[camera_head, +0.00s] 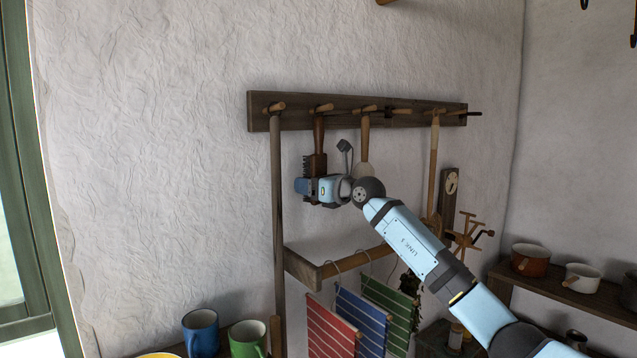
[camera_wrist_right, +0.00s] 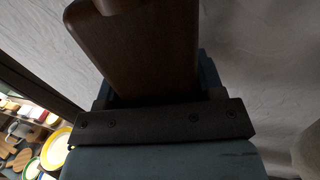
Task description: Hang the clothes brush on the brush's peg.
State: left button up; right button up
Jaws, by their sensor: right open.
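The clothes brush (camera_head: 314,164), with a dark brown handle and dark bristles facing left, hangs upright below the second peg from the left (camera_head: 322,108). Its handle top meets that peg; I cannot see how it is seated. My right gripper (camera_head: 304,187) is open at the brush's lower end. In the right wrist view the brush's brown wooden back (camera_wrist_right: 140,48) fills the space just beyond the gripper's dark palm bar, and hides most of the fingers. Whether the fingers touch it I cannot tell. My left gripper is not in view.
The dark peg rail (camera_head: 400,118) also holds a long pole at left and wooden utensils (camera_head: 365,135) to the right. Below are a wooden rail with striped cloths (camera_head: 332,325), and blue (camera_head: 201,333) and green mugs. A shelf with pots (camera_head: 530,260) stands at right.

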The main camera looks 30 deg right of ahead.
jog(key=shift+w+a, duration=0.1)
jog(key=shift+w, duration=0.1)
jog(key=shift+s+r, duration=0.1)
jog(key=c, duration=0.7)
jog(key=shift+o, duration=0.2)
jog(key=o, duration=1.1)
